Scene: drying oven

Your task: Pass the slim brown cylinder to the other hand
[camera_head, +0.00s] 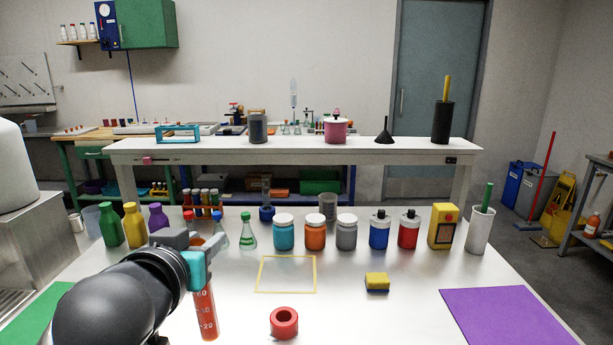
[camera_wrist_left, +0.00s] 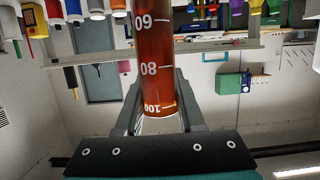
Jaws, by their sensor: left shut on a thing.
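The slim brown cylinder (camera_head: 206,314) is a reddish-brown graduated tube with white marks, near the front left of the table. My left gripper (camera_head: 205,250) is shut on its upper end, and the tube hangs below the fingers, nearly upright. Whether its lower end touches the table is hard to tell. In the left wrist view the cylinder (camera_wrist_left: 155,60) runs between the two fingers (camera_wrist_left: 157,112), which grip it near the 100 mark. My right gripper is in neither view.
A purple mat (camera_head: 505,316) lies at right, a green mat (camera_head: 38,315) at left.

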